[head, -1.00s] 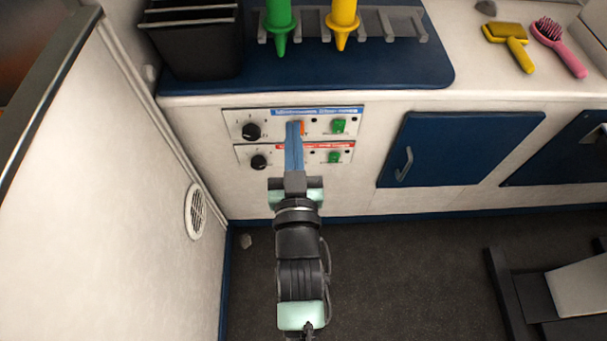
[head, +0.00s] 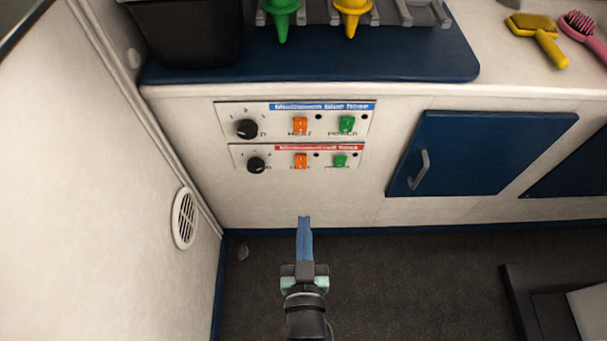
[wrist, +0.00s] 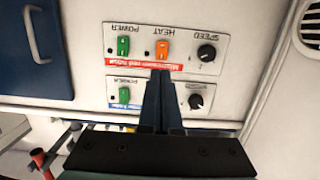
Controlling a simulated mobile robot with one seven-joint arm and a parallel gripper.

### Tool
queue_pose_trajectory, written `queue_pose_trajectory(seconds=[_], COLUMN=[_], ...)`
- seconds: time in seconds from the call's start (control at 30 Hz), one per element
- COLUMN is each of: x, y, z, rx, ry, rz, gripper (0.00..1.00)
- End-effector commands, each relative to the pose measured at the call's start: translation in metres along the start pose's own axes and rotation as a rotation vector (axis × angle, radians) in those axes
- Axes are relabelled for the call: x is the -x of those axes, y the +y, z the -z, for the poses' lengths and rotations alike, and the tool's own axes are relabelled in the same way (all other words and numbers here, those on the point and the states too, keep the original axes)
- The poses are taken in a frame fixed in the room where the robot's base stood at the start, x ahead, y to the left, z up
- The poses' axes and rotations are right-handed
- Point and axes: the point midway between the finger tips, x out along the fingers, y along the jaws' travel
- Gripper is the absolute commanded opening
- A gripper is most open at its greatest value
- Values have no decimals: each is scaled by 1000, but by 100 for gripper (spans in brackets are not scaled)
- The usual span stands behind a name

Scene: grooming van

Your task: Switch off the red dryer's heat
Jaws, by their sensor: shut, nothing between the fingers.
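The red-labelled dryer panel (head: 325,166) is the lower of two on the white cabinet front. It has a black speed knob (head: 257,164), an orange heat switch (head: 301,161) and a green power switch (head: 340,160). In the wrist view, upside down, its heat switch (wrist: 162,50) shows just beyond my fingertips. I cannot tell the switch's position for sure. My gripper (head: 304,219) is shut and empty, below the panels and apart from them in the head view. In the wrist view my gripper (wrist: 161,73) hides the blue panel's heat switch.
The blue-labelled panel (head: 270,119) with like controls is directly above. A blue cabinet door (head: 470,150) with a handle is to the right. A white wall with a round vent (head: 185,218) is at left.

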Motion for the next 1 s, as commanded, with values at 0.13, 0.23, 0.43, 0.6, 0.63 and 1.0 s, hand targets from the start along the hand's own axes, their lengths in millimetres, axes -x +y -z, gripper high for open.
queue_pose_trajectory(seconds=[0.13, 0.23, 0.43, 0.6, 0.63, 1.0], x=[-21, -41, -81, -110, -114, -136], y=[0, 0, 0, 1, 1, 0], z=[-1, -2, -2, -2, -2, 0], rx=[0, 0, 0, -1, -1, 0], ry=[5, 5, 4, 3, 4, 0], rz=[-1, -1, -1, -1, -1, 0], gripper=[0, 0, 0, 0, 0, 0])
